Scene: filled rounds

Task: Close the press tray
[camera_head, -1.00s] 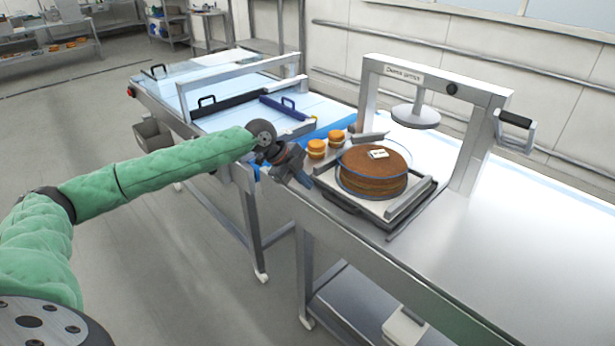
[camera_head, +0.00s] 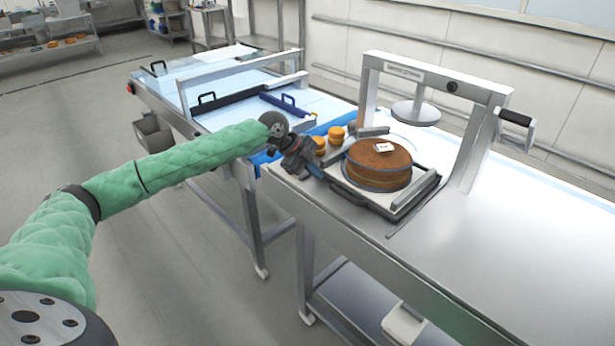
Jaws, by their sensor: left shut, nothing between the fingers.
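The press tray (camera_head: 418,193) is a light tray with dark edges and grey side bars, on the steel table in front of the press frame (camera_head: 372,95). A round brown layered cake (camera_head: 380,172) with a small white tag (camera_head: 384,147) stands on it. The press plate (camera_head: 416,113) hangs above and behind the cake, clear of it. My left gripper (camera_head: 318,172) is shut and empty at the tray's left front side, close against its edge; whether it touches is hard to tell. My right gripper is not in view.
Two small orange-brown cakes (camera_head: 336,134) stand just behind my left gripper. The press has a crank handle (camera_head: 515,118) on its right. A blue-topped table (camera_head: 230,118) with handled frames adjoins at left. The steel table is clear at right (camera_head: 500,240).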

